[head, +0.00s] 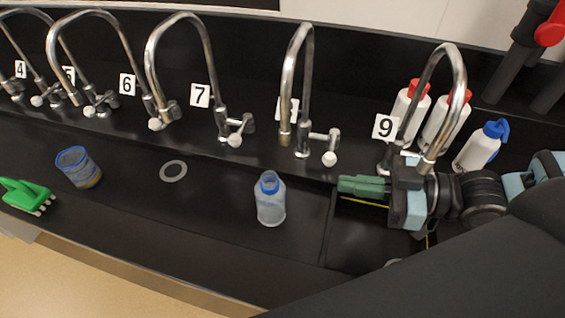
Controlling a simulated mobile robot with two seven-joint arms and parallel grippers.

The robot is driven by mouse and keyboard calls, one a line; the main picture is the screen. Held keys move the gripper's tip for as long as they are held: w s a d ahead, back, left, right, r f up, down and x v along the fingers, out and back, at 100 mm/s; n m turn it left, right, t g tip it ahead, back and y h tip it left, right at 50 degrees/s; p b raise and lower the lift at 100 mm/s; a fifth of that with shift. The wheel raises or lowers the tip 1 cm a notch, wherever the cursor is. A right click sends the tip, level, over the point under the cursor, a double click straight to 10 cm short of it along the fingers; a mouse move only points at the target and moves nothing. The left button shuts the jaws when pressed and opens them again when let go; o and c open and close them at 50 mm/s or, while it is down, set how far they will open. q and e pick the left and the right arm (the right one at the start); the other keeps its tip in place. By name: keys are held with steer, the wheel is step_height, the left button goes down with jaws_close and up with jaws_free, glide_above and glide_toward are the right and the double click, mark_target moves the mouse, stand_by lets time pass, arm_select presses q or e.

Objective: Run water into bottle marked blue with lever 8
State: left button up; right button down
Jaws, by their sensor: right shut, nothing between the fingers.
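The bottle marked blue (270,203) is clear, with a blue neck ring, and stands upright on the black sink floor. It is below and slightly left of the spout (285,137) of the tap whose label (281,107) is mostly hidden, between labels 7 and 9. No water stream shows there. That tap's lever (325,146) has a white tip and points right. My right gripper (342,185) has green fingers, shut and empty, pointing left. Its tips appear just below and right of the lever tip, apart from it in the picture. My left gripper is not in view.
A blue-rimmed beaker (80,168) and a green brush (24,196) stand or lie at left. A drain ring (173,171) is in the sink floor. Tap 9 (455,85) rises by my right wrist, with red-capped and blue-capped bottles (478,147) behind. Tap 7 (221,122) is to the left.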

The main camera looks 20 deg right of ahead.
glide_above(271, 198)
steer(key=d, duration=0.3)
steer(key=shift+w+f+b, duration=0.15)
steer(key=shift+w+b, duration=0.25)
steer(key=shift+w, duration=0.05)
steer(key=shift+f, duration=0.7)
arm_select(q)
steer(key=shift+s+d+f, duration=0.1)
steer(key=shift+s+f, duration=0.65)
arm_select(e)
steer(key=shift+f, duration=0.1)
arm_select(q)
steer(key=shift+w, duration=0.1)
